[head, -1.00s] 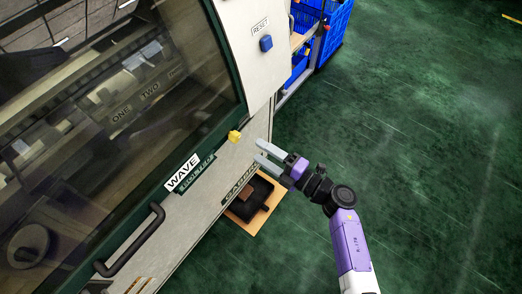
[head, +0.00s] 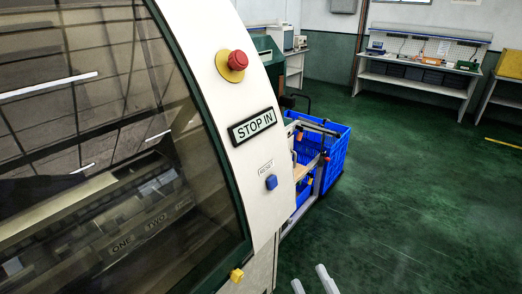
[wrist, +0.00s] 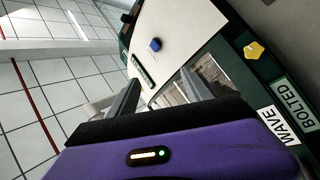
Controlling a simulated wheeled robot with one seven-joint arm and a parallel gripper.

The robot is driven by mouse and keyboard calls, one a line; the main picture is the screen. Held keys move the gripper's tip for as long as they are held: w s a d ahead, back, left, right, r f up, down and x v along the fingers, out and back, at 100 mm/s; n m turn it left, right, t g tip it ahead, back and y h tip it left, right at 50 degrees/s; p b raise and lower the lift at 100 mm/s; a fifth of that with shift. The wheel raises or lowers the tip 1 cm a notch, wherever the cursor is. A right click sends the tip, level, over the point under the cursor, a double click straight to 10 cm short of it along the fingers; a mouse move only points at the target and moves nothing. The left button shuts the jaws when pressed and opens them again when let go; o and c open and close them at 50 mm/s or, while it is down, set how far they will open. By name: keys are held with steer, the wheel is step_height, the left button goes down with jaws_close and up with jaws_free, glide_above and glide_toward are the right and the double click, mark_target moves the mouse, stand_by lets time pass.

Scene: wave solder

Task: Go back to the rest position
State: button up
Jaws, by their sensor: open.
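My gripper (head: 313,283) shows only by its two pale fingertips at the bottom edge of the head view. They are apart, with nothing between them. In the wrist view the gripper (wrist: 160,98) is also open and empty, its dark fingers spread in front of the purple wrist body. The wave solder machine (head: 262,210) stands to the left of the fingers in the head view. The fingers look clear of it. The rest of my arm is out of the head view.
The machine bears a red stop button (head: 238,60), a blue reset button (head: 271,182) and a yellow knob (head: 237,275). Blue crates (head: 338,150) on a cart stand beyond it. A workbench (head: 420,75) is at the back wall. The green floor (head: 400,220) on the right is open.

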steer(key=s+d+r+m+g+h, duration=0.1)
steer(key=s+m, duration=0.4)
steer(key=s, duration=0.6)
steer(key=s+d+r+m+g+h, duration=0.1)
steer(key=s+d+m+h, duration=0.3)
steer(key=s, duration=0.7)
steer(key=s+d+r+m+g+h, duration=0.1)
steer(key=s+m, duration=0.4)
steer(key=s, duration=0.5)
steer(key=d+g+h, duration=0.1)
steer(key=d+h, duration=0.1)
steer(key=shift+s+d+r+m+g+b, duration=0.25)
steer(key=shift+s+d+m+g+b, duration=0.1)
steer(key=shift+s+m+g, duration=0.05)
